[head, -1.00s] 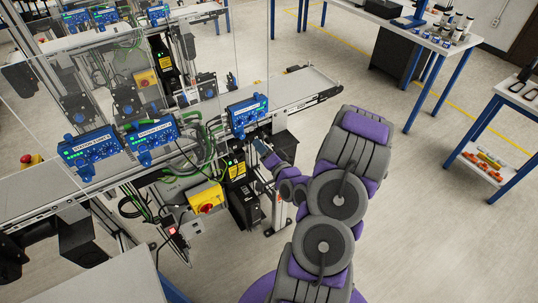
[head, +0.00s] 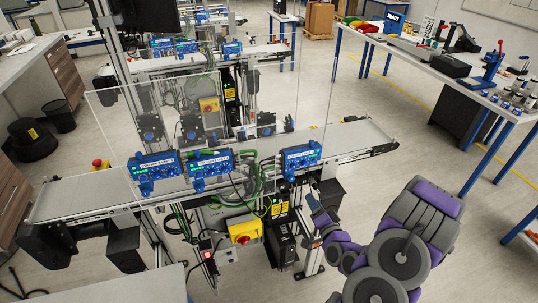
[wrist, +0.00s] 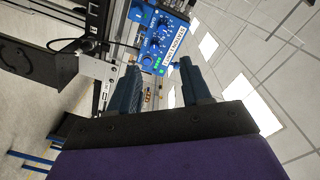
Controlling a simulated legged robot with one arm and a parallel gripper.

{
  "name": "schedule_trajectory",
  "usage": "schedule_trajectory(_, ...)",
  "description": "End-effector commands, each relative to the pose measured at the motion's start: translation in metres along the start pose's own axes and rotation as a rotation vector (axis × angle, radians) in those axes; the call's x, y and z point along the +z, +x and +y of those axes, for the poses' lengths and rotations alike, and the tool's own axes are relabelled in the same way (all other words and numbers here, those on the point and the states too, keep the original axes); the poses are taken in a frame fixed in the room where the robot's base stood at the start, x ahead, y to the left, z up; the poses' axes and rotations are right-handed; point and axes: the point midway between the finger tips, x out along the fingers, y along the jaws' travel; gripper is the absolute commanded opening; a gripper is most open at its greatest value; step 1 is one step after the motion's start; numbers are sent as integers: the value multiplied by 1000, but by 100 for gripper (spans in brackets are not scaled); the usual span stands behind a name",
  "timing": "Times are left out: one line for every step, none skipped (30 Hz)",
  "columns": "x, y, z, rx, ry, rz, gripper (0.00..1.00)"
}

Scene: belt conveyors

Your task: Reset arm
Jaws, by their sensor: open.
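My gripper (head: 318,212) is at the front of the near conveyor, just below the rightmost blue control box (head: 301,158). In the wrist view, the two dark fingers of my gripper (wrist: 165,82) stand apart with nothing between them. That view is turned on its side. The blue box (wrist: 160,38) shows beyond the fingertips. In the head view, my purple and grey arm is folded at the lower right. My gripper looks close to the box, but I cannot tell whether they touch.
The near conveyor (head: 90,195) runs across the middle, with a clear panel above it. A yellow box with a red button (head: 243,231) sits below the belt. A workbench (head: 470,85) with tools stands at the right. Open floor (head: 370,150) lies between conveyor and bench.

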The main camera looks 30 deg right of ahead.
Motion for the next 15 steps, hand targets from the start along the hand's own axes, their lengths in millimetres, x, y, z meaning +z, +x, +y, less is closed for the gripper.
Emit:
schedule_trajectory(0, 0, 0, 0, 0, 0, 48)
schedule_trajectory(0, 0, 0, 0, 0, 0, 48)
schedule_trajectory(0, 0, 0, 0, 0, 0, 48)
schedule_trajectory(0, 0, 0, 0, -1, -1, 48)
schedule_trajectory(1, 0, 0, 1, -3, -4, 48)
schedule_trajectory(2, 2, 0, 3, -10, -13, 48)
schedule_trajectory(5, 3, -1, 7, -19, -26, 48)
schedule_trajectory(8, 5, -1, 12, -33, -43, 48)
schedule_trajectory(13, 8, -2, 22, -58, -72, 48)
schedule_trajectory(18, 11, -2, 31, -82, -100, 48)
schedule_trajectory(23, 14, -3, 43, -112, -134, 48)
schedule_trajectory(31, 18, -4, 60, -154, -180, 48)
schedule_trajectory(38, 20, -4, 78, -189, -221, 48)
schedule_trajectory(44, 22, -5, 94, -227, -261, 48)
schedule_trajectory(51, 25, -6, 118, -277, -313, 48)
